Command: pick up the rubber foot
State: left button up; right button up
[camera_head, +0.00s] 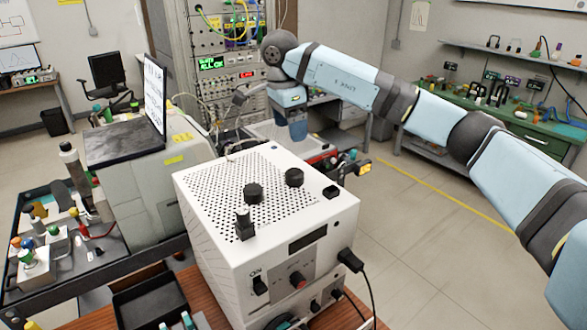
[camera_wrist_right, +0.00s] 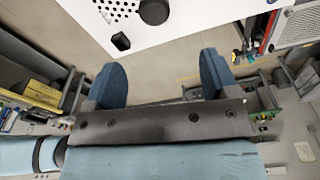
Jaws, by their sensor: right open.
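Several black pieces sit on the perforated top of a white instrument box (camera_head: 215,215) in the head view. They include a round black piece (camera_head: 253,193), a second round one (camera_head: 294,178), a small black block (camera_head: 330,192) near the right edge and a taller black piece (camera_head: 243,226) at the front left. I cannot tell for certain which is the rubber foot. My right gripper (camera_head: 298,128) points down beyond the box's far side. In the right wrist view its fingers (camera_wrist_right: 160,82) are apart, with nothing between them; a round black piece (camera_wrist_right: 154,11) lies beyond the fingertips. My left gripper is not visible.
A dark cart with small parts (camera_head: 65,255) stands at the left, beside a grey machine (camera_head: 150,190). A black tray (camera_head: 150,300) lies left of the box. A black cable (camera_head: 365,280) leaves the box's right side. The floor (camera_head: 425,235) at right is clear.

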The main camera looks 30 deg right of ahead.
aim_at(294, 171)
jog(key=f, duration=0.2)
jog(key=f+p, duration=0.1)
jog(key=f, duration=0.4)
jog(key=shift+s+d+f, duration=0.35)
jog(key=shift+w+f+p, duration=0.1)
jog(key=shift+f+p, duration=0.15)
jog(key=shift+p, duration=0.05)
jog(key=shift+f, duration=0.25)
jog(key=f+p, duration=0.2)
jog(key=f, duration=0.2)
jog(key=shift+s+f, duration=0.15)
jog(key=shift+s, duration=0.05)
jog(key=shift+f, duration=0.2)
jog(key=c, duration=0.3)
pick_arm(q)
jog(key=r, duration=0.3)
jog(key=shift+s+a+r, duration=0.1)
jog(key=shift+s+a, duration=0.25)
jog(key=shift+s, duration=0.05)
pick_arm(e)
jog(key=c, duration=0.7)
